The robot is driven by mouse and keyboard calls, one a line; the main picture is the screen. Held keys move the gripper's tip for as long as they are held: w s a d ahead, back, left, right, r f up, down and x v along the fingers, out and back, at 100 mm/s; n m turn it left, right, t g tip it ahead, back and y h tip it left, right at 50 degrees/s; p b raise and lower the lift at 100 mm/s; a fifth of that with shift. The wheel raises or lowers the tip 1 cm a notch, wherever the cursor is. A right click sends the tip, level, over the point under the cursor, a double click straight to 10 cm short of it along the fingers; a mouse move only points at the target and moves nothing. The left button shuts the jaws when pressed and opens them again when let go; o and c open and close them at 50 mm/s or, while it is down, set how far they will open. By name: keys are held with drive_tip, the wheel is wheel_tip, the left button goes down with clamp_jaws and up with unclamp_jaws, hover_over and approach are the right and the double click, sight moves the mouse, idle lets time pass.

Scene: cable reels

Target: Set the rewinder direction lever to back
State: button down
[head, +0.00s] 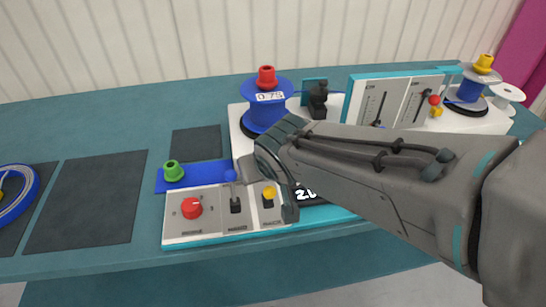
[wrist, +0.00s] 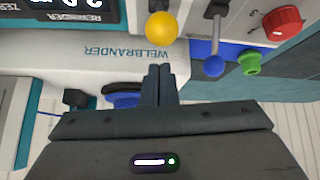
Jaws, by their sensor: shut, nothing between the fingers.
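The rewinder's front panel (head: 205,231) carries a red knob (head: 192,208), a lever with a blue ball (head: 231,176) and a lever with a yellow ball (head: 268,192). The labels are too small to tell which is the direction lever. In the wrist view, seen upside down, the blue ball (wrist: 213,66) is at the end of a long rod, and the yellow ball (wrist: 161,27) is just beyond my fingertips. My gripper (wrist: 160,70) is shut and empty, above the machine top behind the levers. In the head view its fingertips (head: 242,166) are close to the blue ball.
A blue reel with a red knob (head: 266,76) stands behind my gripper. A green knob (head: 173,171) sits on a blue plate at left. My arm hides part of the display. Another panel with sliders (head: 365,100) stands at right; dark mats (head: 85,200) lie at left.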

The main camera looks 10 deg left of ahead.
drive_tip(key=shift+s+r+p, duration=0.1)
drive_tip(key=shift+r+p, duration=0.45)
drive_tip(key=shift+r, duration=0.35)
